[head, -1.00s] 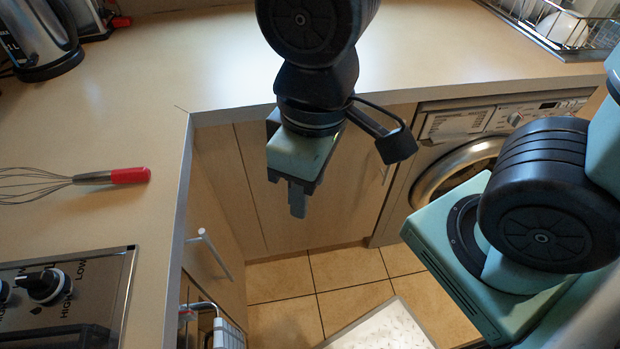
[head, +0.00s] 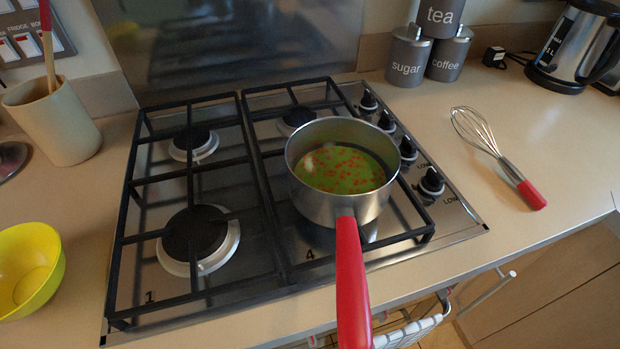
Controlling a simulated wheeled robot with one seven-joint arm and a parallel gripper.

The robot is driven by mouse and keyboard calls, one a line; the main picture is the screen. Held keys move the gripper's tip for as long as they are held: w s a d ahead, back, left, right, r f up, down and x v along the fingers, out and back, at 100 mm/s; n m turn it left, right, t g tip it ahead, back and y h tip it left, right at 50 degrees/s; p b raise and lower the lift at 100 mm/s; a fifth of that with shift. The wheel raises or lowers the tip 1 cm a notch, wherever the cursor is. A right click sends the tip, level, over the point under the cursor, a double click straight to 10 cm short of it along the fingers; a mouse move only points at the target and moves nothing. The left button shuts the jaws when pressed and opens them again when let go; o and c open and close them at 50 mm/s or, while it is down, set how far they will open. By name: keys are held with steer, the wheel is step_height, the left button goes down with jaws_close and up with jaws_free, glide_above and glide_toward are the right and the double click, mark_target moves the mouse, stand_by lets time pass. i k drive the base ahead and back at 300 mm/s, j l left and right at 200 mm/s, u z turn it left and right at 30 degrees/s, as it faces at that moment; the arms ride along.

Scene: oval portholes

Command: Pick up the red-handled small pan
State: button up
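The small pan (head: 338,205) is silver with a long red handle (head: 352,285). It sits upright on the right front part of the gas hob in the head view. Its handle points toward me, past the hob's front edge. The pan holds green liquid with several small orange-red pieces. My gripper is not in the head view now, so its state and its distance from the handle are hidden.
The hob (head: 140,285) has black grates and knobs (head: 407,149) right of the pan. A red-handled whisk (head: 500,160) lies on the right counter. A yellow bowl (head: 28,268) and utensil pot (head: 55,122) stand left. Canisters (head: 407,58) and a kettle (head: 570,45) stand behind.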

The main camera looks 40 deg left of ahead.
mark_target(342, 172)
steer(key=k+u, duration=0.35)
steer(key=k+j+u, duration=0.1)
steer(key=u, duration=0.25)
steer(key=k+j+u, duration=0.25)
steer(key=u, duration=0.15)
steer(key=l+z, duration=0.15)
steer(key=l, duration=0.7)
